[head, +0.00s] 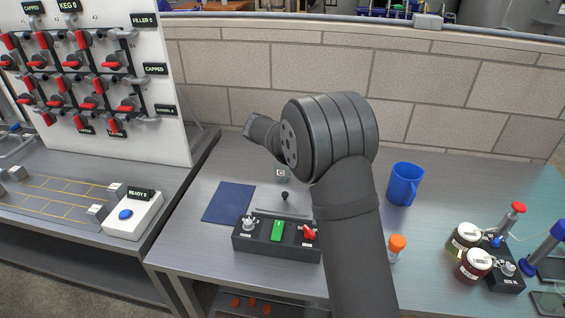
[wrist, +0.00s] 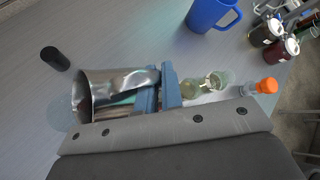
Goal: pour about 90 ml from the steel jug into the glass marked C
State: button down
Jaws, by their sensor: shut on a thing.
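In the wrist view, the steel jug (wrist: 120,82) lies across the picture with its open mouth toward the left. My gripper (wrist: 158,88), with blue fingers, is shut on the jug's right-hand side. A faint clear rounded outline shows beside the jug's mouth; I cannot tell whether it is a glass. Clear glassware with pale yellowish liquid (wrist: 203,86) stands right of the fingers; no letter is readable on it. In the head view, a small tag marked C (head: 281,173) shows left of my arm. My arm hides the jug and fingers there. No pouring stream is visible.
A blue mug (head: 404,184), an orange-capped bottle (head: 396,248) and dark-filled jars (head: 473,264) stand to the right. A control box (head: 276,237) with a green switch sits at the front, near a blue mat (head: 229,202). A black cylinder (wrist: 55,58) stands beyond the jug's mouth.

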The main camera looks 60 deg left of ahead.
jog(key=shift+a+n+h, duration=0.3)
dwell(0.6)
jog(key=shift+s+a+r+n+t+h+b, duration=0.2)
jog(key=shift+a+r+n+t+h+b, duration=0.15)
jog(key=shift+a+r+h+b, duration=0.35)
dwell(1.8)
jog(key=shift+s+a+r+n+b, duration=0.15)
jog(key=shift+a+r+n+b, duration=0.2)
jog(key=shift+a, duration=0.2)
dwell(0.6)
jog(key=d, duration=0.1)
jog(key=d+f, duration=0.1)
jog(key=m+y, duration=0.1)
jog(key=shift+w+d+f, duration=0.25)
jog(key=shift+d, duration=0.15)
jog(key=shift+d+f+m+y, duration=0.15)
jog(key=shift+f+m+y, duration=0.1)
jog(key=shift+m+y, duration=0.05)
jog(key=shift+w+d+f+m+g+y, duration=0.1)
jog(key=shift+d+m+g+y, duration=0.25)
jog(key=shift+y, duration=0.15)
jog(key=shift+w+d+f+m+g+y, duration=0.1)
jog(key=shift+d+m+g+y, duration=0.2)
jog(key=shift+y, duration=0.2)
jog(key=shift+d+r, duration=0.1)
dwell(0.6)
